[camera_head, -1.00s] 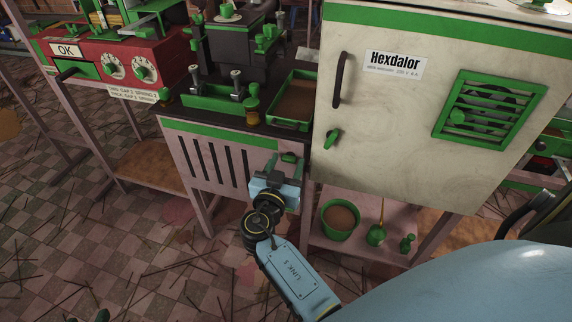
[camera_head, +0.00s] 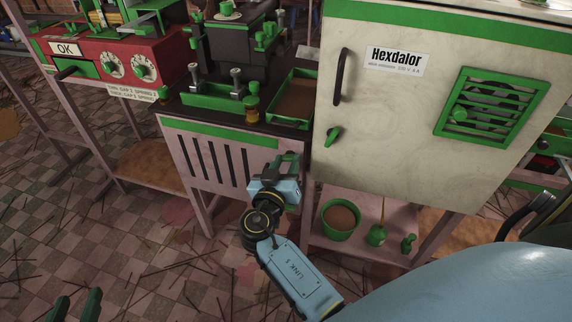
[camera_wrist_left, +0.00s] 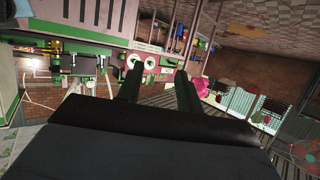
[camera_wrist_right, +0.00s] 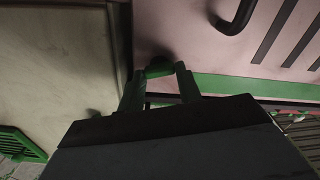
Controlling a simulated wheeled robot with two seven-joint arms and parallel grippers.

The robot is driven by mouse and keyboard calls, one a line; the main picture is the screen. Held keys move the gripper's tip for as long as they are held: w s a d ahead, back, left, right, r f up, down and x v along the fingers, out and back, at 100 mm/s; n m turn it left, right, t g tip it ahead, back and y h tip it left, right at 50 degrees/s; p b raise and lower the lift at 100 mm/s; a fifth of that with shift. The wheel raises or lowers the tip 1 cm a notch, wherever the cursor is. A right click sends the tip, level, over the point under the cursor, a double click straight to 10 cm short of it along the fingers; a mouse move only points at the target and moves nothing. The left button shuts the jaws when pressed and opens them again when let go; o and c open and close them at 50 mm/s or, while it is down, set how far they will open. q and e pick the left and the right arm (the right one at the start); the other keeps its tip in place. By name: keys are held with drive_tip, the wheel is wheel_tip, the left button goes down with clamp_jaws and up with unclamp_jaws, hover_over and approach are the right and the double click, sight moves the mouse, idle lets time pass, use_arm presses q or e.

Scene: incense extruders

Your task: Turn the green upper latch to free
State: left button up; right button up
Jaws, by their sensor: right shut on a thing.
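The green upper latch (camera_wrist_right: 158,67) is a small green knob on the pink slotted panel, near its right edge in the head view and below a green stripe. My right gripper (camera_head: 291,158) is at this spot, its fingers closed on the latch in the right wrist view. The gripper hides most of the latch in the head view, so its angle is hard to tell. My left gripper (camera_wrist_left: 157,75) is open and empty in the left wrist view. Its green fingertips (camera_head: 76,303) show at the bottom left of the head view, over the floor, far from the panel.
The white Hexdalor cabinet (camera_head: 400,115) stands right of the panel, with its own green latch (camera_head: 333,136) and dark handle (camera_head: 341,76). A green pot (camera_head: 341,219) sits on the shelf below. A black handle (camera_wrist_right: 238,14) is on the pink panel. A red machine (camera_head: 120,62) stands left.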

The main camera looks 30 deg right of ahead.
drive_tip(key=shift+n, duration=2.3)
drive_tip(key=n+p, duration=0.1)
drive_tip(key=n, duration=0.2)
drive_tip(key=shift+n, duration=0.3)
use_arm(q)
drive_tip(key=s+a+f+g+y, duration=0.1)
drive_tip(key=s+a+f+g, duration=0.1)
drive_tip(key=s+f+g, duration=0.2)
drive_tip(key=shift+s+a+f+g+y+p, duration=0.15)
drive_tip(key=shift+a+f+g+y+p, duration=0.2)
drive_tip(key=shift+f, duration=0.4)
use_arm(e)
drive_tip(key=shift+f+n, duration=0.1)
drive_tip(key=shift+n, duration=0.7)
use_arm(q)
drive_tip(key=shift+d, duration=0.1)
use_arm(e)
drive_tip(key=o, duration=1)
drive_tip(key=shift+a, duration=0.1)
